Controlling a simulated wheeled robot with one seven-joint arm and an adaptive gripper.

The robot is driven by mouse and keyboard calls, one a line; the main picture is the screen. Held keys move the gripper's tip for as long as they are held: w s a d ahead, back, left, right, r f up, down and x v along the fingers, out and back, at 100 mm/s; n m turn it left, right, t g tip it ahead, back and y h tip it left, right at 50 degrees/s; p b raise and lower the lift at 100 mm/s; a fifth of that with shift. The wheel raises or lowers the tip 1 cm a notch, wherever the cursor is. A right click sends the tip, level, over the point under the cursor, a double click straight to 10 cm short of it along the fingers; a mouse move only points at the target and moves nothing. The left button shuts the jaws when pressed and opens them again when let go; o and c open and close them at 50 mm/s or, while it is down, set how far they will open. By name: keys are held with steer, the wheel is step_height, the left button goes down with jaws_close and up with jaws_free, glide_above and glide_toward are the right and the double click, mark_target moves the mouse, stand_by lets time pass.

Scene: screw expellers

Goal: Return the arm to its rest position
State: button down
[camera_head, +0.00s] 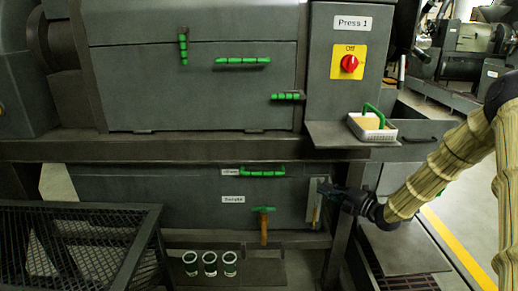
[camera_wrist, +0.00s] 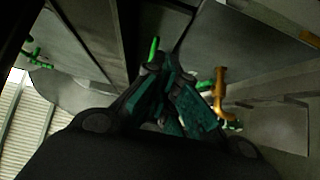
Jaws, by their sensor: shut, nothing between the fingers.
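My gripper (camera_head: 326,190) is in front of the lower machine panel, at the end of my arm, which reaches in from the right of the head view. In the wrist view my gripper (camera_wrist: 172,88) has its dark teal fingers shut, with nothing seen held. A pale upright plate (camera_head: 314,207) is right beside the fingertips in the head view; I cannot tell if they touch it. A tool with a brown handle and green top (camera_head: 263,229) hangs to the left. In the wrist view a brown and green item (camera_wrist: 219,88) shows just right of the fingers.
A shelf (camera_head: 330,136) sticks out above my gripper, bearing a white tray (camera_head: 362,131) with a green-handled item. The red switch (camera_head: 349,63) is above it. Several cups (camera_head: 210,263) stand low in front. A dark mesh frame (camera_head: 85,235) is at left. Floor is open at right.

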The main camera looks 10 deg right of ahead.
steer(key=s+a+f+m+g+h, duration=0.2)
steer(key=s+a+f+m, duration=0.25)
steer(key=f, duration=0.35)
steer(key=s+a+f+m+g+h, duration=0.25)
steer(key=a+f+m, duration=0.3)
steer(key=f, duration=0.35)
steer(key=s+a+f+m+g+h, duration=0.15)
steer(key=s+a+f+m, duration=0.25)
steer(key=s+f, duration=0.4)
steer(key=s+a+f+m+g+h, duration=0.1)
steer(key=s+a+f+m+g, duration=0.25)
steer(key=s+f, duration=0.45)
steer(key=s+a+f+m+g+h, duration=0.1)
steer(key=s+m+g, duration=0.25)
steer(key=s, duration=0.95)
steer(key=s+a+f+m+g+h, duration=0.15)
steer(key=s+m, duration=0.25)
steer(key=s, duration=0.9)
step_height(320, 180, up, 15)
steer(key=p, duration=1.4)
steer(key=shift+r+g+p, duration=0.15)
steer(key=shift+g+p, duration=0.2)
steer(key=shift+p, duration=0.05)
steer(key=shift+s, duration=0.1)
